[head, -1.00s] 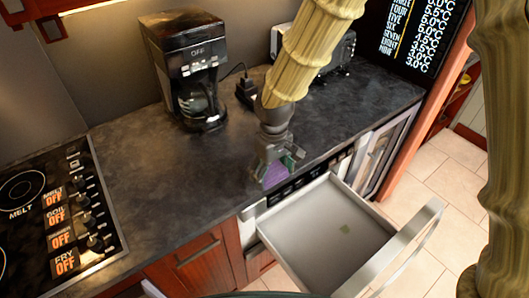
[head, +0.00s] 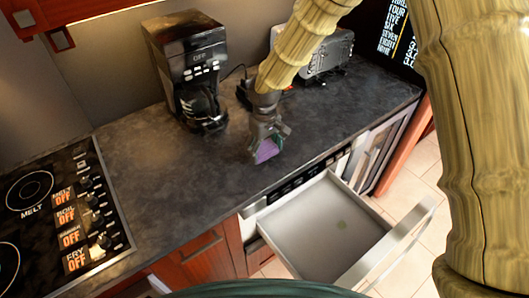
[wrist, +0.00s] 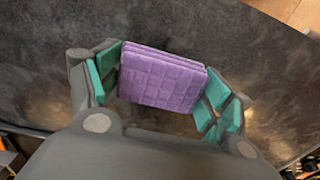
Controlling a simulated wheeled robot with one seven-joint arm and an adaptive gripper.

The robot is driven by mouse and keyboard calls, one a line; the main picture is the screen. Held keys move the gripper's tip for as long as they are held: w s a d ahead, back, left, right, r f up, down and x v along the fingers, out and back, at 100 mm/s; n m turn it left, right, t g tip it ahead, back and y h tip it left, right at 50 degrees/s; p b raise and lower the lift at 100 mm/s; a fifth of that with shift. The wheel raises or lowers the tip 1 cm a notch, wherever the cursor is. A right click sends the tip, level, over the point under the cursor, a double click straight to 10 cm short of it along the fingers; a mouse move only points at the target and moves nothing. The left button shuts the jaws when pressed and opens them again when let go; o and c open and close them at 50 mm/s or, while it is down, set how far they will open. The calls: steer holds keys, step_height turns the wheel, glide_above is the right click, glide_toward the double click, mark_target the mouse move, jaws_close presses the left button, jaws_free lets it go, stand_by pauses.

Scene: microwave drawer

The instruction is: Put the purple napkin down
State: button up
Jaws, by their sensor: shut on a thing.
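The purple napkin (wrist: 162,80) is a folded, quilted square block. My gripper (head: 266,146) is shut on it, with teal finger pads pressing its left and right sides in the wrist view (wrist: 160,88). In the head view the napkin (head: 266,151) hangs low at the fingertips, over the dark countertop (head: 160,185) near its front edge. I cannot tell whether the napkin touches the counter.
A coffee maker (head: 187,65) stands behind to the left, and a toaster (head: 327,55) behind to the right. An open drawer (head: 330,235) juts out below the counter front. A cooktop (head: 60,215) is at left. The counter between is clear.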

mark_target(265, 155)
steer(key=shift+f+p, duration=0.6)
steer(key=shift+f, duration=0.75)
steer(key=shift+f, duration=0.15)
steer(key=o, duration=1.2)
steer(key=shift+o, duration=0.2)
steer(key=shift+r+b, duration=2.2)
steer(key=shift+r, duration=4)
